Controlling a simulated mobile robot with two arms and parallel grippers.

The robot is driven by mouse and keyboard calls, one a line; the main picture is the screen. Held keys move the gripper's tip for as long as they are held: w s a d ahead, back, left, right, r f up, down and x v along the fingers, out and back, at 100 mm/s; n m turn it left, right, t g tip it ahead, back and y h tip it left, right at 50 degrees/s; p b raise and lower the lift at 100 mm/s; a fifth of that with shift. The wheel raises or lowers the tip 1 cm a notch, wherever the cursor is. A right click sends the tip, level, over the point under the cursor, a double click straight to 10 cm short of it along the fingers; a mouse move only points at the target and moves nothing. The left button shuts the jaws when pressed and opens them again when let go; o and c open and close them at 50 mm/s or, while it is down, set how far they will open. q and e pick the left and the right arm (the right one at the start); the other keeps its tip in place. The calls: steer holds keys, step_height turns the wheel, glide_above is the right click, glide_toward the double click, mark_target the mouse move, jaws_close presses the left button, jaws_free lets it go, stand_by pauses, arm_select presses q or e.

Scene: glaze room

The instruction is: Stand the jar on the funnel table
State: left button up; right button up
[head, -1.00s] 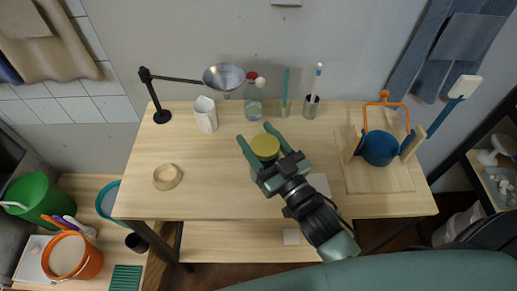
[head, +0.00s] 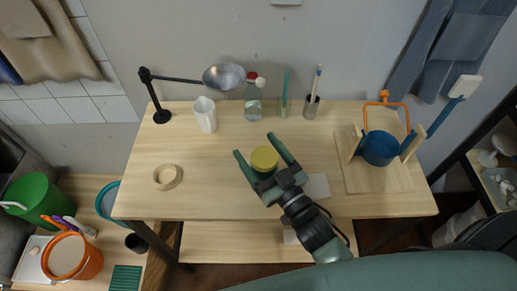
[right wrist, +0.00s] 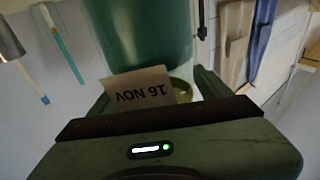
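The jar is green with a yellow lid (head: 264,158). It is upright over the front middle of the pale wooden funnel table (head: 210,180), and its base is hidden by my right gripper. My right gripper (head: 254,146) has its fingers spread on either side of the jar, with a gap beside the lid. In the right wrist view, the green jar body (right wrist: 145,30) and its label reading "16 NOV" (right wrist: 150,86) show upside down between the fingers. A metal funnel (head: 224,77) hangs on a black stand at the back left. My left gripper is out of view.
A white pitcher (head: 205,115), a clear bottle (head: 253,111) and a brush cup (head: 311,108) line the back. A tape ring (head: 167,177) lies left. A wooden board (head: 380,180) with a blue pot (head: 380,148) is at right. The table's left middle is clear.

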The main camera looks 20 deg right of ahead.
mark_target(272, 170)
steer(key=shift+r, duration=0.15)
steer(key=shift+s, duration=0.25)
steer(key=b+v, duration=0.3)
steer(key=v, duration=0.7)
steer(key=shift+s+d, duration=0.15)
steer(key=shift+s, duration=0.05)
steer(key=shift+s+d, duration=0.15)
steer(key=shift+s, duration=0.35)
